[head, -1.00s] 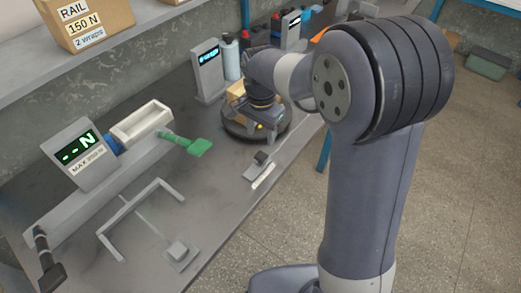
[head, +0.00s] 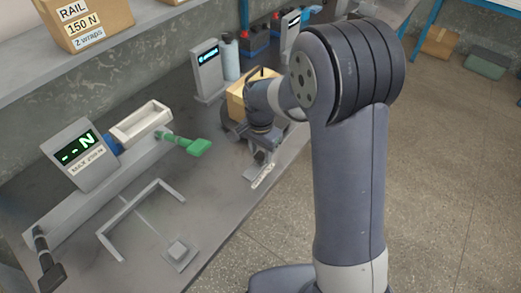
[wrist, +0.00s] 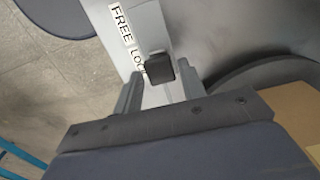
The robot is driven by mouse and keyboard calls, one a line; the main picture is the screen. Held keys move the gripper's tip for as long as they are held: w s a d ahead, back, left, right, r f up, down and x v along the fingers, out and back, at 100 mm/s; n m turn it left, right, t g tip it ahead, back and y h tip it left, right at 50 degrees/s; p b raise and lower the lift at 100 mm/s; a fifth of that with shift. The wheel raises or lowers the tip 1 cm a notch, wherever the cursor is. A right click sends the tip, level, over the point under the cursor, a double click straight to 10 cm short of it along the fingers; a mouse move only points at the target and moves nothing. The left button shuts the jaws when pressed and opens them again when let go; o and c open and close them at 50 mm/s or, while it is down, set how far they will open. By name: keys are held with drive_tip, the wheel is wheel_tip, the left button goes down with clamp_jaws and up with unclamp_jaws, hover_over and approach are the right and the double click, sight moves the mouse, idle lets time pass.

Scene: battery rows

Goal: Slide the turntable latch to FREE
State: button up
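The latch is a grey plate (wrist: 112,22) with a black knob (wrist: 158,67) and a white label reading FREE and LOCK. The knob sits beside LOCK in the wrist view. My gripper (wrist: 159,74) is open, with one finger on each side of the knob; I cannot tell whether they touch it. In the head view my gripper (head: 261,150) is low over the latch and hides its knob; the white label (head: 263,177) shows at the bench edge. The dark turntable (head: 236,132) lies behind my arm, mostly hidden, with a cardboard box (head: 238,107) on it.
A grey display post (head: 207,72) and bottles stand behind the turntable. A force gauge (head: 82,152), a white tray (head: 140,127) and a green handle (head: 198,146) are to the left. A grey bracket frame (head: 122,220) lies in front. The bench between is clear.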

clamp_jaws()
drive_tip(key=s+a, duration=0.1)
drive_tip(key=s, duration=0.1)
drive_tip(key=s+a, duration=0.2)
drive_tip(key=shift+o, duration=1.5)
unclamp_jaws()
drive_tip(key=shift+w, duration=0.1)
wheel_tip(320, 180, up, 11)
drive_tip(key=shift+f, duration=0.1)
